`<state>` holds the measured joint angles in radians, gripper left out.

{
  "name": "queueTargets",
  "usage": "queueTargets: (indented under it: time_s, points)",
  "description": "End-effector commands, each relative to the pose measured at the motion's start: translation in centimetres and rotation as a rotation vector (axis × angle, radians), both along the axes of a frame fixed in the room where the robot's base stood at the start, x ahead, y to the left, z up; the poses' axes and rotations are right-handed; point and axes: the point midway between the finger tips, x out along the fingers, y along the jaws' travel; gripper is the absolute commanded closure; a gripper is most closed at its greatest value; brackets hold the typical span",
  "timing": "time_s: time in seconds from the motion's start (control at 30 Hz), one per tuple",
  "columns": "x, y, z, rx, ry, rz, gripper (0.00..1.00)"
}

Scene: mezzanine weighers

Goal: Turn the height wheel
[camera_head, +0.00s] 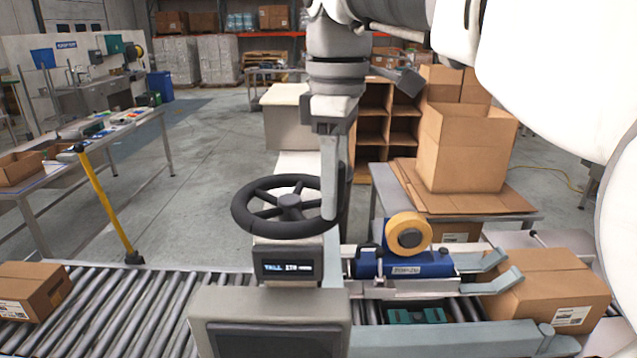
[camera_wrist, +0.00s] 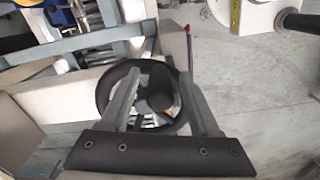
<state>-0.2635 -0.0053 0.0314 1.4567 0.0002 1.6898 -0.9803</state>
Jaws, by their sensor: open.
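The black height wheel (camera_head: 258,191) lies nearly flat on top of a grey column, with spokes and a central hub. A small lit display (camera_head: 287,268) sits on the column just below it. My gripper (camera_head: 329,215) points down over the wheel's right side, its finger overlapping the rim in the head view. In the wrist view my open gripper (camera_wrist: 160,80) has its two fingers spread over the wheel (camera_wrist: 104,92). A dark rounded knob-like part (camera_wrist: 158,88) shows between them. I cannot tell whether the fingers touch the wheel or that part.
A blue machine head with a tape roll (camera_head: 408,233) stands right of the wheel. A closed carton (camera_head: 545,285) is beyond it; another carton (camera_head: 32,290) sits on the left roller conveyor (camera_head: 110,305). An open box (camera_head: 467,155) stands behind. A yellow post (camera_head: 104,203) is at left.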

Motion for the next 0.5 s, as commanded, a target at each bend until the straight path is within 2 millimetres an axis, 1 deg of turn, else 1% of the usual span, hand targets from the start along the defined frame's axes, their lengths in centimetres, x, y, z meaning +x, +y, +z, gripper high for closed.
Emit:
queueTargets:
  time_s: [0.03, 0.07, 0.2, 0.37, 0.5]
  points:
    - [0.00, 0.00, 0.01, 0.000, 0.000, 0.000, 0.39]
    - [0.00, 0.00, 0.01, 0.000, 0.000, 0.000, 0.45]
    - [0.00, -0.01, 0.02, 0.000, 0.000, 0.000, 0.70]
    - [0.00, -0.01, 0.03, 0.000, 0.000, 0.000, 0.99]
    - [0.00, -0.01, 0.03, 0.000, 0.000, 0.000, 1.00]
